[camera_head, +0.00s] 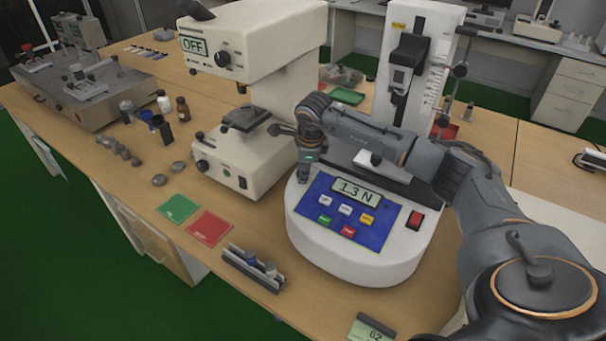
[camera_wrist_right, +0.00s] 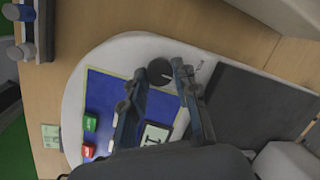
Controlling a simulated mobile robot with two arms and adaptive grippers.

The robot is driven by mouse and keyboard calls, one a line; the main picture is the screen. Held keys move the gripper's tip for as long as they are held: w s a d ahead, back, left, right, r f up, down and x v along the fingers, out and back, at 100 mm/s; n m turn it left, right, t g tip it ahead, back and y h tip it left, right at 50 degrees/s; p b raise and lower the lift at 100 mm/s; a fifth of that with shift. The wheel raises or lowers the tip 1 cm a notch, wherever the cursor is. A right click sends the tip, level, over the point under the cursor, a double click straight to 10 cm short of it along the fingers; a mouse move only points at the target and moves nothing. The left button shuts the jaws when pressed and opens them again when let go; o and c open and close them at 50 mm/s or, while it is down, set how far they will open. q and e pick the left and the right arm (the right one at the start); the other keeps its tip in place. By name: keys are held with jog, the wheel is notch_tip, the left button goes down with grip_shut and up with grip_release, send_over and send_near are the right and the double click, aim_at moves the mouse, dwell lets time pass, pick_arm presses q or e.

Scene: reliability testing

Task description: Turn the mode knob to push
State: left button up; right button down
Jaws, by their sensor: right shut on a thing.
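The white force tester (camera_head: 360,262) stands on the bench with a blue panel, a display reading about 1.3 N, and several coloured buttons. In the right wrist view, the dark round mode knob (camera_wrist_right: 160,70) with a light pointer line sits on the white base beside the blue panel. My right gripper (camera_wrist_right: 158,80) is shut on this knob, with a fingertip on either side. In the head view my right gripper (camera_head: 304,172) points down at the panel's upper left corner and hides the knob. The label beside the knob is too small to read. My left gripper is out of view.
A white instrument reading OFF (camera_head: 258,130) stands close left of my right gripper. The tester's tall column (camera_head: 415,75) rises behind my arm. Green (camera_head: 178,208) and red (camera_head: 209,228) mats and a small grey rack (camera_head: 253,268) lie in front. The bench's front edge is left.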

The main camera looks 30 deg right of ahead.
jog(key=m+b, duration=0.2)
jog(key=m, duration=0.1)
jog(key=shift+s+f+t+h, duration=0.1)
jog(key=shift+f+t+h, duration=0.1)
jog(key=shift+t+h, duration=0.1)
jog(key=shift+a+m+b, duration=0.1)
jog(key=shift+m+b, duration=0.95)
jog(key=shift+m, duration=0.35)
jog(key=shift+r+h, duration=0.1)
jog(key=shift+h, duration=0.2)
jog(key=c, duration=1)
grip_release()
jog(key=v, duration=1.2)
jog(key=shift+s, duration=0.25)
